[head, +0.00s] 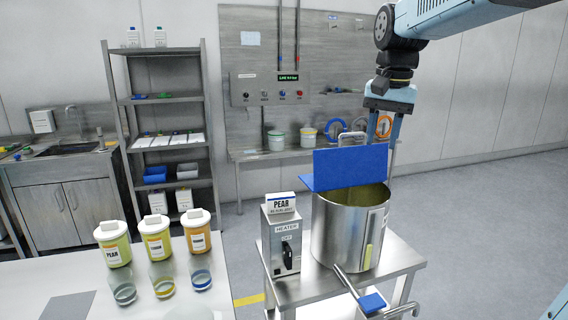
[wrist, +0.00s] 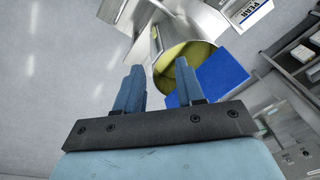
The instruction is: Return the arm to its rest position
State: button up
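My gripper (head: 384,142) hangs fingers-down from my light-blue arm, by the upright blue panel on the steel pot. In the wrist view my gripper (wrist: 158,78) has its two blue fingers spread apart with nothing between them. In the head view the blue panel partly covers the finger tips. The steel pot (head: 335,232) stands on a small steel table, with yellowish contents inside. Its blue panel (head: 352,168) also shows in the wrist view (wrist: 222,80), right of the fingers.
A heater box (head: 283,243) with a PEAR sign (head: 281,203) stands left of the pot. A handle with a blue pad (head: 372,302) sticks out in front. Several yellow-filled jars (head: 156,238) stand on the white table at left. Open floor (head: 490,215) lies at right.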

jog(key=s+d+f+n+t, duration=0.1)
jog(key=s+f+n+t, duration=0.1)
jog(key=s+f, duration=0.3)
jog(key=s+d+f+n+t, duration=0.1)
jog(key=s+f, duration=0.4)
jog(key=s, duration=0.7)
jog(key=shift+d+f+n+t, duration=0.15)
jog(key=shift+d+n+t, duration=0.3)
jog(key=shift+n, duration=0.55)
jog(key=shift+a, duration=0.1)
